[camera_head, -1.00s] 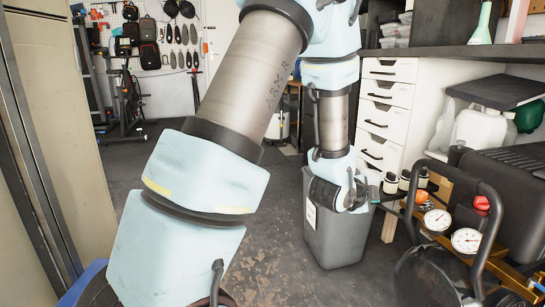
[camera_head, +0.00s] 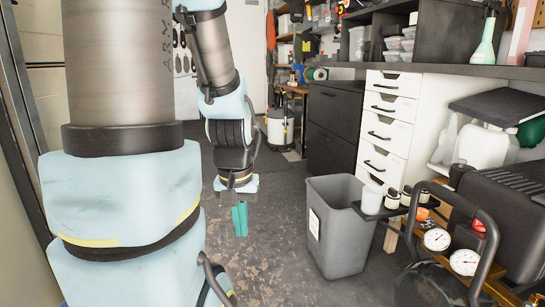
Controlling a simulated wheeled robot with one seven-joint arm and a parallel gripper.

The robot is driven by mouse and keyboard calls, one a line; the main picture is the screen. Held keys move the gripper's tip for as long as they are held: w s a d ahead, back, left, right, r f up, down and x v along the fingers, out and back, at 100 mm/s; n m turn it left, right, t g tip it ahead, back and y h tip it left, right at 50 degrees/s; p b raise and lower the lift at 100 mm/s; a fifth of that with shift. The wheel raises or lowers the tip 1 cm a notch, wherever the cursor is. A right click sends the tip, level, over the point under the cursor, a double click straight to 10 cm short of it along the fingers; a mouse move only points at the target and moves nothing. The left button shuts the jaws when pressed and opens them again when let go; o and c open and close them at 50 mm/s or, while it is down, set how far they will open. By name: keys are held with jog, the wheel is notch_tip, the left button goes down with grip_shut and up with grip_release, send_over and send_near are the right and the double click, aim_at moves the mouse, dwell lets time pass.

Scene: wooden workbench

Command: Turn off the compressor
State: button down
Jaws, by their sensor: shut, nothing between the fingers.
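The compressor (camera_head: 432,283) stands at the lower right, cut off by the bottom edge of the picture. It has a dark body, a black tube handle, two round white gauges (camera_head: 437,239) and a red knob (camera_head: 479,226) above them. Its lower part is out of view. I cannot tell from the picture whether it is running. My gripper (camera_head: 240,220) hangs downward left of the grey bin, well to the left of the compressor and apart from it. Its teal fingers are shut and empty.
A grey bin (camera_head: 338,250) stands on the floor between my gripper and the compressor. A small shelf beside it holds a white cup (camera_head: 371,200) and small jars. A white drawer unit (camera_head: 390,120) stands behind. The floor around my gripper is clear.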

notch_tip(320, 180, up, 33)
jog(key=p, duration=3.1)
jog(key=shift+f, duration=0.15)
jog(key=shift+d, duration=0.1)
